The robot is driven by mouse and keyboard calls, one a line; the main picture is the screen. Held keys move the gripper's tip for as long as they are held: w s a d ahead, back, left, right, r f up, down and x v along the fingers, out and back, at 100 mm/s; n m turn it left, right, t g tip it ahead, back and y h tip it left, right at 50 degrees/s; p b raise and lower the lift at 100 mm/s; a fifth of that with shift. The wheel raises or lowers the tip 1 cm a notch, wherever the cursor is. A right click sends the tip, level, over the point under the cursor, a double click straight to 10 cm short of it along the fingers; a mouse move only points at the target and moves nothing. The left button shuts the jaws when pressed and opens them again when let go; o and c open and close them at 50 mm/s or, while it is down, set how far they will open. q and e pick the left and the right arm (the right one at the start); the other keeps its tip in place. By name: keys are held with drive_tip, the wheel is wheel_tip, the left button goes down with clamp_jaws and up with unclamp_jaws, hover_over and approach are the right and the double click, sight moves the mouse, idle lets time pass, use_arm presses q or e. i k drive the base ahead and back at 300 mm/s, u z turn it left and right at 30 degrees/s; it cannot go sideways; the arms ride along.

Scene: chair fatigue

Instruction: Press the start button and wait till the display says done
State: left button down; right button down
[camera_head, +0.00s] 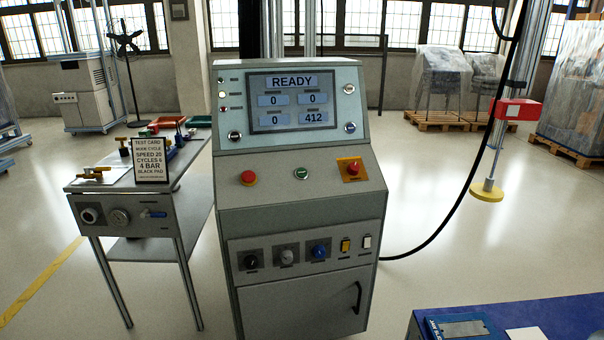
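The grey control console (300,210) stands in the middle of the view. Its display (291,100) reads READY at the top, with fields showing 0, 0, 0 and 412. A green button (301,173) sits at the middle of the sloped panel; its label is too small to read. A red round button (249,177) is to its left, and a red control on a yellow plate (352,168) is to its right. Neither of my grippers is in view, and nothing touches the console.
A side table (124,190) at the left bears a test card (150,160), brass fittings and trays. Below the sloped panel are several knobs and two switches. A black cable (450,215) hangs at the right. A blue surface (540,318) fills the lower right. Floor around the console looks open.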

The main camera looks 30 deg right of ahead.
sight(301, 172)
drive_tip(key=u, duration=0.4)
drive_tip(key=i, duration=2)
drive_tip(key=z, duration=2)
drive_tip(key=i, duration=0.5)
drive_tip(key=z, duration=0.1)
